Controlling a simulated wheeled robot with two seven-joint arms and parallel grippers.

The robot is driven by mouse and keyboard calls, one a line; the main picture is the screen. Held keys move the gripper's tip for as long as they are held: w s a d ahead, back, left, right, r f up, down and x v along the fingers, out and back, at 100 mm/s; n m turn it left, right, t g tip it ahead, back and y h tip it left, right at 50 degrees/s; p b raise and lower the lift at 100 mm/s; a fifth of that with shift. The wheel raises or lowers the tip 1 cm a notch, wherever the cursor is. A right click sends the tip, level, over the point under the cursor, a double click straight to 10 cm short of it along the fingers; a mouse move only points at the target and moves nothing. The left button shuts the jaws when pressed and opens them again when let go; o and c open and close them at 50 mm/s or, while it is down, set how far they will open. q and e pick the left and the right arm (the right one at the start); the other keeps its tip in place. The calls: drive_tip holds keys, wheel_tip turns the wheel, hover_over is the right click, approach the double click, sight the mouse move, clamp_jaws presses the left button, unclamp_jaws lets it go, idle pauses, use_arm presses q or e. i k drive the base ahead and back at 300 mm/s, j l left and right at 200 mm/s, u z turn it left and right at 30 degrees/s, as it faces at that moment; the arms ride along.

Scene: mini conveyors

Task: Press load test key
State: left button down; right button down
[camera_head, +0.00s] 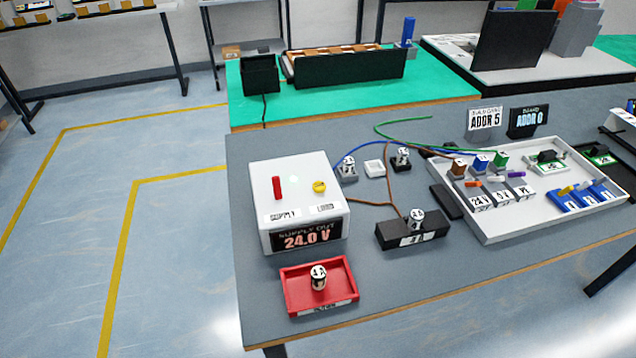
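A white supply box (297,177) stands at the left of the grey table. Its front display (307,240) reads "SUPPLY OUT 24.0 V". On its top are a red upright lever (277,187) and a round yellow key (319,186). A small label lies in front of each; the right one, in front of the yellow key, seems to read "LOAD", but it is too small to be sure. Neither of my grippers shows in this view.
A red tray (290,291) with a cylinder sits in front of the box. A dark block (392,236) with another cylinder stands to its right. A white tray (487,236) holds several terminal blocks and modules. Wires run across the table behind the box.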

sight(319, 186)
drive_tip(key=i+j+z, duration=0.1)
drive_tip(key=j+z, duration=0.35)
drive_tip(key=j, duration=0.95)
drive_tip(key=k+j+z, duration=0.1)
drive_tip(key=j+z, duration=0.35)
drive_tip(key=j, duration=0.9)
